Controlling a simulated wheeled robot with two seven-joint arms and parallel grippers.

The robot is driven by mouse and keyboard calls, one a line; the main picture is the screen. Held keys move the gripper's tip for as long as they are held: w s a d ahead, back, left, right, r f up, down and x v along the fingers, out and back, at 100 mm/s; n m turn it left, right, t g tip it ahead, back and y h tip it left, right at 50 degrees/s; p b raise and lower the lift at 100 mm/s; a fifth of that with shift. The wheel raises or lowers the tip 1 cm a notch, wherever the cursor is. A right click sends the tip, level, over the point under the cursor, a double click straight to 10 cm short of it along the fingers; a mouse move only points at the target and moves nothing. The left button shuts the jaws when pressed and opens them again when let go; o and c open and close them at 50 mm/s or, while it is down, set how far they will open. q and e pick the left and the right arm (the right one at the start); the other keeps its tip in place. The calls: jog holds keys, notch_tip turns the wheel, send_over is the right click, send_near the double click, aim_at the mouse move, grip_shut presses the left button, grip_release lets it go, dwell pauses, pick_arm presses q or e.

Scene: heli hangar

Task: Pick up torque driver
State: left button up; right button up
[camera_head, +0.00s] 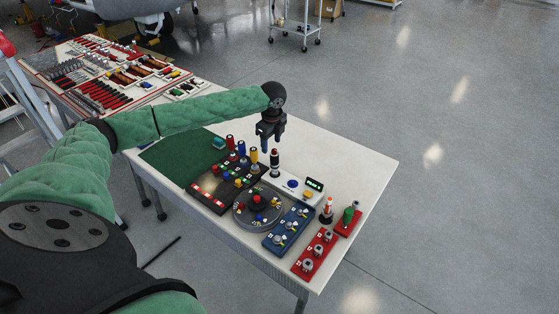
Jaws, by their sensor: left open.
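My left arm, in a green padded sleeve, reaches in from the left over the table. My left gripper (270,143) points down and is open, just above and slightly left of the tool's top. Nothing shows between its fingers. I cannot tell whether it touches the tool. My right gripper is out of view.
The white table (358,165) also holds a round grey turntable (240,216), a blue tray (273,242), a red tray (308,269) and a display box (303,195). Bottle-like parts stand behind the dark tray. A tool-covered bench (60,58) is behind left. The table's back right is clear.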

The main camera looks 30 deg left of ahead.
aim_at(273, 150)
pick_arm(q)
jog(key=m, duration=0.1)
jog(key=d+m, duration=0.1)
jog(key=shift+s+m+h, duration=0.25)
jog(key=shift+m+h, duration=0.15)
jog(key=shift+s+a+m, duration=0.15)
jog(key=shift+s+m, duration=0.05)
jog(key=shift+m, duration=0.7)
jog(key=shift+w+f, duration=0.15)
jog(key=shift+f, duration=0.05)
jog(key=shift+f+p, duration=0.55)
jog(key=shift+f, duration=0.4)
jog(key=shift+d+f+p, duration=0.25)
jog(key=shift+f+p, duration=0.05)
jog(key=shift+f, duration=0.1)
jog(key=f, duration=0.1)
jog(key=f+p, duration=0.2)
jog(key=f, duration=0.1)
jog(key=shift+s+d, duration=0.2)
jog(key=shift+d, duration=0.1)
jog(key=shift+f+p, duration=0.3)
jog(key=shift+f, duration=0.1)
jog(key=c, duration=1)
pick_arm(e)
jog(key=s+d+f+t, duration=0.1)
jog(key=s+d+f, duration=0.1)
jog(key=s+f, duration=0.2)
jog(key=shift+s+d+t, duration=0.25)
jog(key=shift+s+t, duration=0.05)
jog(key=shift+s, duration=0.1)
